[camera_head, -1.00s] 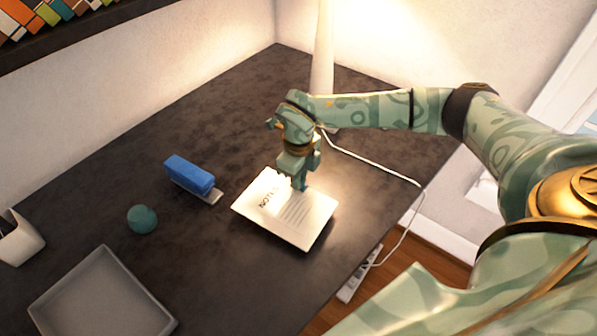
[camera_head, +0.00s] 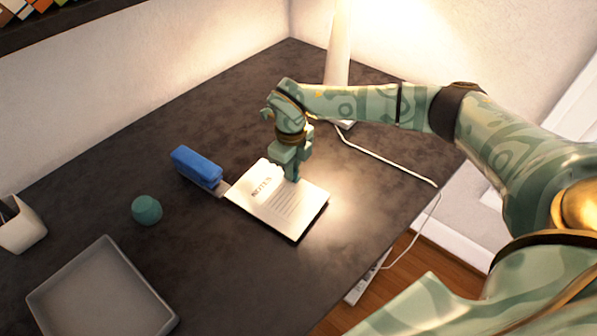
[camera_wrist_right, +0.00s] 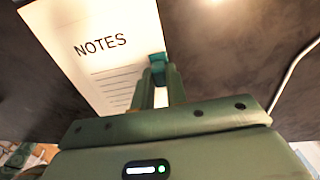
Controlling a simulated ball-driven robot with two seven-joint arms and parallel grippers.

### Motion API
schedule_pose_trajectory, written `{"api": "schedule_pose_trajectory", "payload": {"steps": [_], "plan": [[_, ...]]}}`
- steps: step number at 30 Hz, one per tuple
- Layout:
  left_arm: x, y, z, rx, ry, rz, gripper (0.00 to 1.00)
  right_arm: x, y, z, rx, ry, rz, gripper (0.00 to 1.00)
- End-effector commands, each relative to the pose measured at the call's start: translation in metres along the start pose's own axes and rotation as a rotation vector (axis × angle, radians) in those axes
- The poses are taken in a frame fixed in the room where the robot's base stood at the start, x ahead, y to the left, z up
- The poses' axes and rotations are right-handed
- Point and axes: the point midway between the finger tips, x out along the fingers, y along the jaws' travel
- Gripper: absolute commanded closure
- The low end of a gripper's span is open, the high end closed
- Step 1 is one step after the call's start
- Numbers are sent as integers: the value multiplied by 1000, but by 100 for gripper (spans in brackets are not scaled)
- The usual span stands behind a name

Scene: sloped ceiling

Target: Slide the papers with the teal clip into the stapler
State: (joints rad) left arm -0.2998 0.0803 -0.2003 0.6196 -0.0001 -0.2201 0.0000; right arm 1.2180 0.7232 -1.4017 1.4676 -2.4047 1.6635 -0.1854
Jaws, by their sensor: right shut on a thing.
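The white papers (camera_head: 268,207), printed "NOTES", lie on or just above the dark desk. The papers also show in the right wrist view (camera_wrist_right: 95,50). My left gripper is out of view.
A round teal object (camera_head: 146,210) lies left of the papers, below the stapler. A grey tray (camera_head: 62,277) is at the lower left, with a white holder (camera_head: 22,232) beyond it. A white lamp (camera_head: 338,55) and its cable (camera_head: 385,162) stand behind my right arm.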

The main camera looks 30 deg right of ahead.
Motion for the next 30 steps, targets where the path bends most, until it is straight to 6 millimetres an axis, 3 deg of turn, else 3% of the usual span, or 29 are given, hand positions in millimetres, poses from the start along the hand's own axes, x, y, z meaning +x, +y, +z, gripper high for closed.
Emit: {"api": "schedule_pose_trajectory", "payload": {"steps": [18, 30], "plan": [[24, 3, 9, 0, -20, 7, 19, 2, 0, 45, 1, 0, 1, 100], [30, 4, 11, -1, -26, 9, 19, 1, 0, 59, -1, -1, 0, 100]]}}
